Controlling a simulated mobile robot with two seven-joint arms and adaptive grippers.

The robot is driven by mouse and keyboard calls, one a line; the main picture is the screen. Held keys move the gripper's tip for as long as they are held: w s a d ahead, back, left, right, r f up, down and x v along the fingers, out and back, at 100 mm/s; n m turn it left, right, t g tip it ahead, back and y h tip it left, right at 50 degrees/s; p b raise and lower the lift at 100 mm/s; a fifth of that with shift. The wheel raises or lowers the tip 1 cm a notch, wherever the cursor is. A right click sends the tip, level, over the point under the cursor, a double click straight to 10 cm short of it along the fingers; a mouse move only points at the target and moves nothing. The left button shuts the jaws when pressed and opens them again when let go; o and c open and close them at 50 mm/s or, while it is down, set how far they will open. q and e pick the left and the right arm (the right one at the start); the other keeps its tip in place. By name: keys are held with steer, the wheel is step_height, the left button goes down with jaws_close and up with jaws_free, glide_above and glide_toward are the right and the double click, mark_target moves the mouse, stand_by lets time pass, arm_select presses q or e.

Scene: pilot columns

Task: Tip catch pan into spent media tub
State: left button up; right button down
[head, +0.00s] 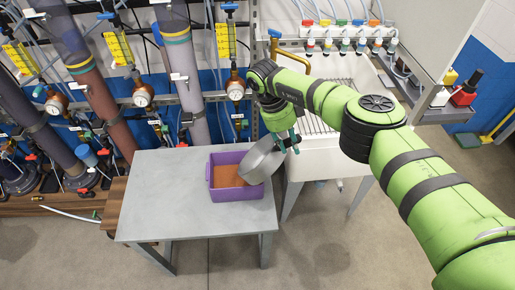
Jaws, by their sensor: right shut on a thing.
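The grey metal catch pan (262,160) hangs tilted over the right side of the purple tub (235,194), its lower edge at or over the tub's rim. The tub stands on a grey table (155,200) and has orange-brown material (228,175) in it. My right gripper (285,143) is shut on the pan at its upper right side. The pan hides part of the tub's right side and interior. My left gripper is not in view.
A white sink (330,150) with a rack stands right behind the table. Tall columns (90,75) with valves and gauges line the wall at left and behind. The table's left half is clear.

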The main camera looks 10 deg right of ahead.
steer(key=shift+s+d+y+p, duration=0.35)
steer(key=shift+d+p, duration=0.2)
steer(key=shift+p, duration=0.1)
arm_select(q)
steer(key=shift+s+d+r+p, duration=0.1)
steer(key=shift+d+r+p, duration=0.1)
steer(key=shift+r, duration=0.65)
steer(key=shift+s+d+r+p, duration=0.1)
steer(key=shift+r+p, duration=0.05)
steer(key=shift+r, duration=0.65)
arm_select(e)
steer(key=s+d+f+t+y, duration=0.2)
steer(key=d+f+y, duration=0.1)
steer(key=f, duration=0.3)
steer(key=shift+s+d, duration=0.25)
steer(key=shift+d, duration=0.3)
arm_select(q)
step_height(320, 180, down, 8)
steer(key=b, duration=0.7)
steer(key=shift+b, duration=0.4)
arm_select(e)
step_height(320, 180, down, 8)
steer(key=s+d+t+y, duration=0.1)
steer(key=d+t+y, duration=0.1)
steer(key=y, duration=0.2)
steer(key=shift+f+t, duration=0.2)
steer(key=shift+t, duration=0.1)
steer(key=shift+s+f, duration=0.1)
